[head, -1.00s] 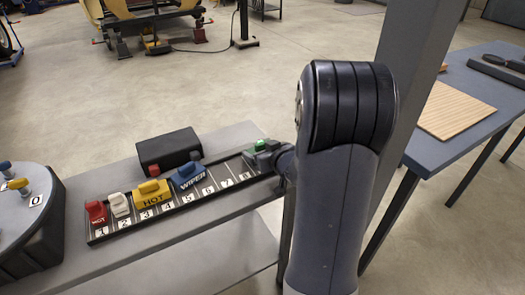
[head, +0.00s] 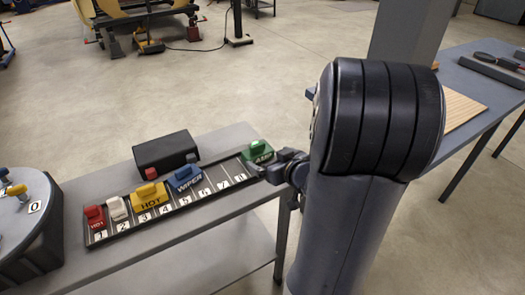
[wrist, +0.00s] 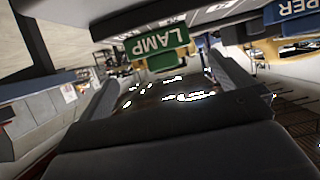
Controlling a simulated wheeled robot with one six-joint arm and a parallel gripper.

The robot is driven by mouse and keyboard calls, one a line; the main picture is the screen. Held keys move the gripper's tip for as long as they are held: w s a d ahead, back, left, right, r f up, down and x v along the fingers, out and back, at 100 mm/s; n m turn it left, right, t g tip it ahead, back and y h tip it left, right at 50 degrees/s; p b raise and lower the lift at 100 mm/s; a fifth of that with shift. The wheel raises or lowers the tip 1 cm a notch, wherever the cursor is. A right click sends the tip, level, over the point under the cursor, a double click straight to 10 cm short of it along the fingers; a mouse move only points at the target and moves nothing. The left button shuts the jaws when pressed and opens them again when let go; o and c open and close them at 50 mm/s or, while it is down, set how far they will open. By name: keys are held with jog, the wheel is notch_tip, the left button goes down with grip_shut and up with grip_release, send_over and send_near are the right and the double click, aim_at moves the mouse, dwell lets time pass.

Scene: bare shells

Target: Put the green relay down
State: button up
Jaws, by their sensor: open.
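The green relay (head: 258,152) sits at the right end of the black numbered rack (head: 208,201). Its exact slot is hard to tell, as my gripper is close to the end labels. In the wrist view the green relay (wrist: 158,44) shows its LAMP label beyond my fingertips. My gripper (head: 274,169) is just in front and to the right of the relay in the head view. In the wrist view my gripper (wrist: 165,80) has its fingers wide apart with nothing between them. The relay appears free of both fingers.
Red (head: 94,215), white (head: 117,207), yellow HOT (head: 149,196) and blue WIPER (head: 186,178) relays stand in the rack's left part. A black box (head: 166,151) stands behind the rack. A round grey stand (head: 28,222) is at left, and a blue table (head: 470,92) at right.

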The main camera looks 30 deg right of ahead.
jog(key=shift+p+v, duration=0.3)
jog(key=shift+v, duration=1.4)
